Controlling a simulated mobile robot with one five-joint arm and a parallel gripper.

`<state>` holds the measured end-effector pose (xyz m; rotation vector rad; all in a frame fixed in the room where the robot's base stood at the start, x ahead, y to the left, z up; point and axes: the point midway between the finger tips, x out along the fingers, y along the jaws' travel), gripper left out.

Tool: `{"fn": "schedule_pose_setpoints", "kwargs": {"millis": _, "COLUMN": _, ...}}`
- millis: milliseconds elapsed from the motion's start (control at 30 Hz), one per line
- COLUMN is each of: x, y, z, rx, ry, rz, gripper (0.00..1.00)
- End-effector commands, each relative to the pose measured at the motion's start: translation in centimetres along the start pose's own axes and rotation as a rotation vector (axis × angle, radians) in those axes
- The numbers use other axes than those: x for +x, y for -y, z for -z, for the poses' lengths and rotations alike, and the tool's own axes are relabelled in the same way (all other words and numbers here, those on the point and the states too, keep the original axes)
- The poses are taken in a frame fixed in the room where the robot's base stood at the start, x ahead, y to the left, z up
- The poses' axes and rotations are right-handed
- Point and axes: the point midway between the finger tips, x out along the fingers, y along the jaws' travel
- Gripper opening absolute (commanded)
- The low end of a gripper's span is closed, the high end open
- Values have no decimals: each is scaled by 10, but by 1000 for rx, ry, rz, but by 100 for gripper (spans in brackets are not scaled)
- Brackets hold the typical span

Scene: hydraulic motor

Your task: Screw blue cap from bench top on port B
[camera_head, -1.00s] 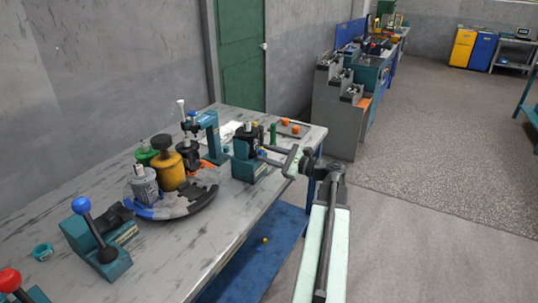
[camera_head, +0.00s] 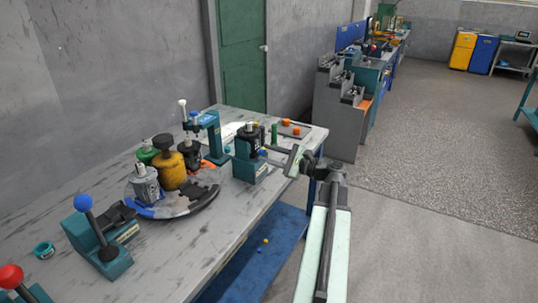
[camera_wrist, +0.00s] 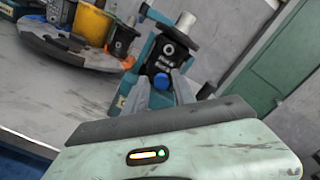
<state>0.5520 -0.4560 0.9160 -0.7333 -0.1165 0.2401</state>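A dark motor (camera_head: 250,137) stands in a teal fixture (camera_head: 248,168) on the bench; the motor also shows in the wrist view (camera_wrist: 174,52). A blue cap (camera_wrist: 161,81) is in front of the motor's dark lower body in the wrist view, close to my fingertips. It appears as a small blue spot (camera_head: 262,152) on the fixture's right side in the head view. I cannot tell whether it is seated on a port or held. My gripper (camera_head: 274,152) reaches in from the right at the motor. Its fingertips are too small and partly hidden to judge their gap.
A round tray (camera_head: 180,205) with several motors stands left of the fixture. Teal lever devices (camera_head: 97,240) sit at the bench's near left. Small coloured pieces lie on the blue lower shelf (camera_head: 240,270).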

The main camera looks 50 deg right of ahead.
Motion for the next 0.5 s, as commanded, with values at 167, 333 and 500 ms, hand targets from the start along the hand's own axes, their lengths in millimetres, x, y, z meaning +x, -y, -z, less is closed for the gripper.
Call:
{"fn": "schedule_pose_setpoints", "kwargs": {"millis": 167, "x": -4, "y": 3, "z": 13, "rx": -12, "ry": -39, "rz": 6, "gripper": 12}}
{"fn": "schedule_pose_setpoints", "kwargs": {"millis": 333, "x": -3, "y": 2, "z": 12, "rx": -11, "ry": -37, "rz": 3, "gripper": 0}}
{"fn": "schedule_pose_setpoints", "kwargs": {"millis": 500, "x": -2, "y": 1, "z": 10, "rx": -9, "ry": -32, "rz": 0, "gripper": 0}}
